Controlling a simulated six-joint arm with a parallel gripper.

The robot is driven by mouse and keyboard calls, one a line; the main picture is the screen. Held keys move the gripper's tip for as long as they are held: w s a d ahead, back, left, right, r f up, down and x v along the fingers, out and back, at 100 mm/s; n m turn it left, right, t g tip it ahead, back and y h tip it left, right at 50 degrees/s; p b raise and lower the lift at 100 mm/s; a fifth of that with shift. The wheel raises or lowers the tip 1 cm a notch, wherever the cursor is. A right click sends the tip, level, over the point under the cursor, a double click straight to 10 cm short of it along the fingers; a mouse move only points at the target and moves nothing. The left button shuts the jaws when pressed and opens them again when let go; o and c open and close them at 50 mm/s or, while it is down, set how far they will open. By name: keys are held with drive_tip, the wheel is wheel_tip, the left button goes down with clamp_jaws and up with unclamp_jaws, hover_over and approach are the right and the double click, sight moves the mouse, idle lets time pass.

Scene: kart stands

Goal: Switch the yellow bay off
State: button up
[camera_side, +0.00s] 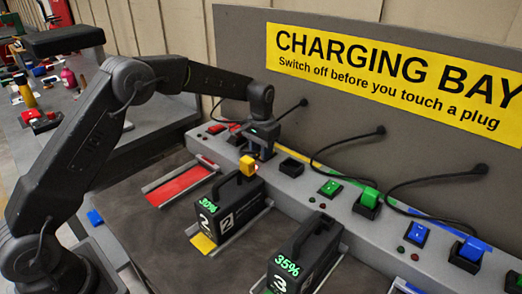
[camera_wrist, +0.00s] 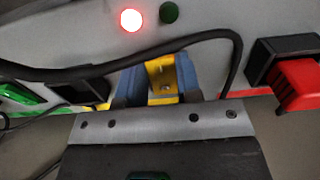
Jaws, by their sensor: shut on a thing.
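My gripper (camera_side: 262,154) is down at the yellow bay on the grey panel. In the wrist view its blue-grey fingers (camera_wrist: 161,82) are shut on the yellow switch (camera_wrist: 163,74), one on each side. The side view hides this switch behind the fingers. In the wrist view a red lamp (camera_wrist: 131,20) near it is lit, and a green lamp (camera_wrist: 169,12) beside that is dark. A black socket (camera_side: 291,167) stands right of my gripper, with no plug visible.
The green switch (camera_side: 330,188), green plug (camera_side: 369,197), blue switch (camera_side: 416,232) and blue plug (camera_side: 471,249) stand farther right. A red plug (camera_wrist: 300,82) is close beside my fingers in the wrist view. A black cable (camera_wrist: 205,37) loops around them. Battery 3 (camera_side: 305,255) stands in front.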

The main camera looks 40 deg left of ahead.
drive_tip(key=shift+w, duration=0.1)
drive_tip(key=shift+w+r+g, duration=0.1)
drive_tip(key=shift+g, duration=0.6)
drive_tip(key=shift+w+r+g, duration=0.1)
drive_tip(key=shift+g, duration=0.6)
drive_tip(key=o, duration=0.9)
drive_tip(key=v, duration=0.6)
drive_tip(key=shift+w+r, duration=0.2)
drive_tip(key=shift+r, duration=0.5)
drive_tip(key=shift+r, duration=0.1)
